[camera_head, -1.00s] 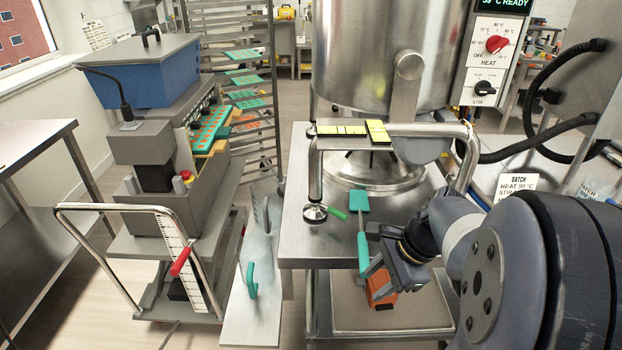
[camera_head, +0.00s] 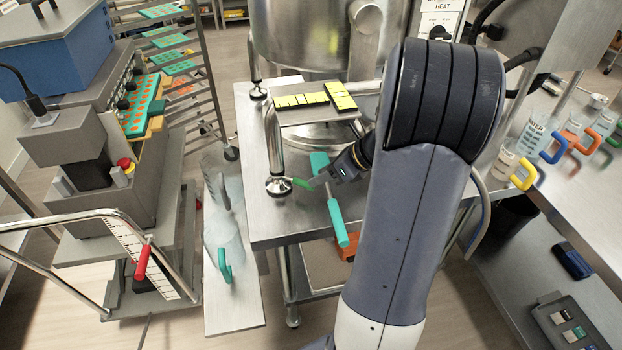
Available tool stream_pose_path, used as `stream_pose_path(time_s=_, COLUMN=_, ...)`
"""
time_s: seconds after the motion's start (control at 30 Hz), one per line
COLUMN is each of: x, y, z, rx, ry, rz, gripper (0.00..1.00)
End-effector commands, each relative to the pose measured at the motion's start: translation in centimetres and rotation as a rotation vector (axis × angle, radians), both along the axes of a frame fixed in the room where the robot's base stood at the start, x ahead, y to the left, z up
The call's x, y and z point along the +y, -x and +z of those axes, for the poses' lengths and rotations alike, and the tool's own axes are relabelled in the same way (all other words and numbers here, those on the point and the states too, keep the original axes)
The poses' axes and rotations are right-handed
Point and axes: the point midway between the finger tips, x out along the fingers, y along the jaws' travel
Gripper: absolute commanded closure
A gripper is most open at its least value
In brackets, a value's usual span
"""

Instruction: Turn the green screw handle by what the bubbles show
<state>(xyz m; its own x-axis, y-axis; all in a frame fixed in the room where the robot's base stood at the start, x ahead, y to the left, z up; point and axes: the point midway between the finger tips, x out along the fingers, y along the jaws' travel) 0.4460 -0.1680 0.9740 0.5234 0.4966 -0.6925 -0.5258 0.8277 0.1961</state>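The green screw handle (camera_head: 302,183) sticks out to the right from the round metal foot (camera_head: 279,187) of the kettle stand, on the steel table. Two yellow-green bubble levels lie on the stand's top: a long one (camera_head: 301,100) and a shorter angled one (camera_head: 341,96). The bubbles are too small to read clearly. My gripper (camera_head: 319,180) is beside the free end of the green handle, with its fingertips at or very near it. I cannot tell whether the fingers touch or grip it. My arm covers part of the stand's right side.
A teal spatula (camera_head: 337,222) lies just below my gripper, reaching over the table's front edge. An orange block (camera_head: 345,246) sits on the lower shelf. A red handle (camera_head: 143,262) is on the depositor cart.

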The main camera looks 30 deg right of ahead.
Motion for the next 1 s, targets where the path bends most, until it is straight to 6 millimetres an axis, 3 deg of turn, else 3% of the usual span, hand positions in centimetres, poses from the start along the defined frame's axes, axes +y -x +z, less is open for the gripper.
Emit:
stream_pose_path(time_s=0.2, x=1.6, y=-1.5, z=-2.1, rx=0.002, ry=0.000, rz=0.003, gripper=0.61)
stream_pose_path(time_s=0.6, x=1.9, y=-2.0, z=-2.7, rx=0.000, ry=0.001, rz=0.001, gripper=0.61)
stream_pose_path(time_s=1.0, x=1.9, y=-2.0, z=-2.7, rx=0.000, ry=0.001, rz=0.001, gripper=0.93)
